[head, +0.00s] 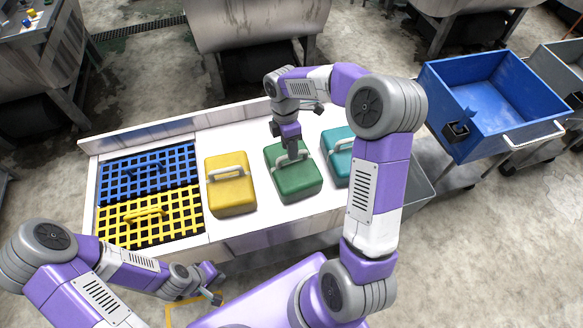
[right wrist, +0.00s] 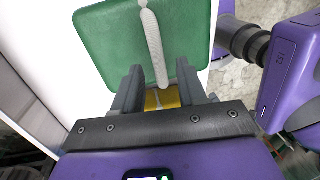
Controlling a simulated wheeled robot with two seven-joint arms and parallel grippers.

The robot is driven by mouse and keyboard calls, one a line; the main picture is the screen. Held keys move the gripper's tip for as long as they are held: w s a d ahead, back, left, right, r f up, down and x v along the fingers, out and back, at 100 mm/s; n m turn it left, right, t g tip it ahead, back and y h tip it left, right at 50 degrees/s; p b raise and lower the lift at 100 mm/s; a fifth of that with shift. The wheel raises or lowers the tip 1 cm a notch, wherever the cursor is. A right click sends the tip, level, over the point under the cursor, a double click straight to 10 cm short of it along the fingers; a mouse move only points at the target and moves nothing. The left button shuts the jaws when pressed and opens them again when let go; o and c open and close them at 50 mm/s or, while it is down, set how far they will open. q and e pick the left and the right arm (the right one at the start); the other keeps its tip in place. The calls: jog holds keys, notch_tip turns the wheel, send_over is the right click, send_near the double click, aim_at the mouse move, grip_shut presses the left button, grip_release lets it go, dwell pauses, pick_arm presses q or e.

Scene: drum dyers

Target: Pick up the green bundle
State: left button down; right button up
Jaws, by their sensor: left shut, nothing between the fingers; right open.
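The green bundle (head: 297,184) is a boxy block with a pale handle on top. It sits on the white table between a yellow bundle (head: 229,190) and a teal bundle (head: 337,160). My right gripper (head: 291,154) is over the green bundle, pointing down at its handle. In the right wrist view, the open fingers (right wrist: 163,80) are on either side of the lower end of the handle, with the green bundle (right wrist: 115,45) filling the top. Whether they touch the handle cannot be told. My left gripper (head: 217,284) is shut and empty at the table's front left.
Blue (head: 148,175) and yellow (head: 150,214) grids lie on the table's left part. A blue cart bin (head: 490,95) stands to the right. Large metal drums (head: 255,22) stand behind the table. A raised ledge (head: 160,133) runs along the table's back edge.

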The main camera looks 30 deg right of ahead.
aim_at(292, 165)
jog(key=f, duration=0.4)
jog(key=shift+s+f+b, duration=0.1)
jog(key=shift+s+b, duration=0.3)
grip_shut()
jog(key=shift+w, duration=0.1)
dwell(0.9)
